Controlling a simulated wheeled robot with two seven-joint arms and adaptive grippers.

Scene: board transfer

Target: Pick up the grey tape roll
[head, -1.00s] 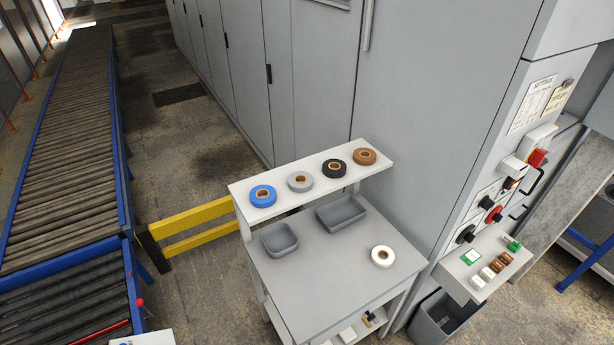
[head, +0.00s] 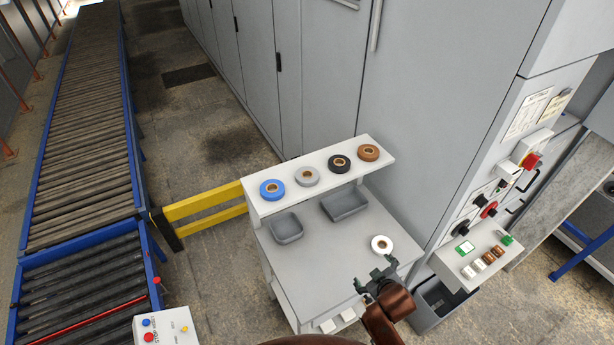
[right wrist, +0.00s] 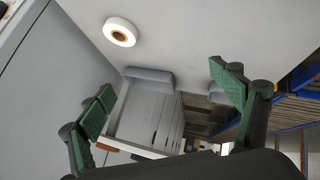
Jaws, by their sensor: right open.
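The grey tape roll (head: 307,184) lies flat on the raised white shelf (head: 257,207) of the cart in the head view. It sits between a blue roll (head: 263,188) and a black roll (head: 332,163). My right gripper (head: 377,273) is open and empty, over the near right part of the cart, well short of the shelf. Its spread green fingers also show in the right wrist view (right wrist: 167,92). I cannot make out the grey roll in the right wrist view. My left gripper is not in view.
A brown roll (head: 369,147) is at the shelf's right end. A white roll (head: 382,251) lies on the cart's lower top (head: 325,250), near my right gripper. Two grey bins (head: 288,229) (head: 345,204) stand below the shelf. A tall grey cabinet (head: 440,110) borders the cart behind and to the right.

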